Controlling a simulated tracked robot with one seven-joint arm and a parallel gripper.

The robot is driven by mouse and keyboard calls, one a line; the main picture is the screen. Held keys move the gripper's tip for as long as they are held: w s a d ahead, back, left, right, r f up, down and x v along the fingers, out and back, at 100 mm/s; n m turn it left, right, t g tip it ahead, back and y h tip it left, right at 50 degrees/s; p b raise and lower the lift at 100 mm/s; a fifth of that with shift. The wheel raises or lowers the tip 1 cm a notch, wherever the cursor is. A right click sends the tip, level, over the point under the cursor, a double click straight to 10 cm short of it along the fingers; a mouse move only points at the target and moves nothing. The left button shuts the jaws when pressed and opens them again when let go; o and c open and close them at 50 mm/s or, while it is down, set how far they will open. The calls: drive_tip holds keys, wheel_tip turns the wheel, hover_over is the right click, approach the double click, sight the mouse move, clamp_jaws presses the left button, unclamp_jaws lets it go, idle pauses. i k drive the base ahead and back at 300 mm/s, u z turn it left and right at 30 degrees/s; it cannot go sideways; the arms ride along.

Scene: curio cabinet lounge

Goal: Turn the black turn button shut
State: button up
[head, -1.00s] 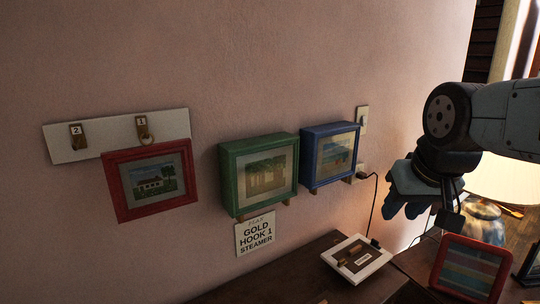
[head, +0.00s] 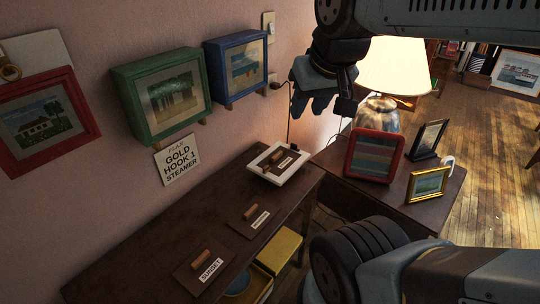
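A white frame (head: 298,165) lies on the dark wooden table (head: 150,247), with a brown back, a small wooden piece and a label. A small black piece (head: 293,148) shows at its far edge. It may be the black turn button, but it is too small to tell, as is which way it is turned. My gripper (head: 312,103) hangs in the air above and behind the white frame, near the wall, apart from the frame. It points down and seems to hold nothing. The gap between its fingers is not clear.
Green (head: 165,95) and blue (head: 237,66) box frames and a red frame (head: 45,122) are on the wall. A side table (head: 345,195) bears a lit lamp (head: 395,68), a red striped frame (head: 374,156) and a gold frame (head: 427,185). A dark cord (head: 289,125) runs down the wall.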

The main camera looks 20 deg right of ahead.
sight(294, 146)
drive_tip(key=k, duration=1.25)
drive_tip(key=z, duration=0.6)
drive_tip(key=i, duration=1.5)
drive_tip(key=u, duration=0.55)
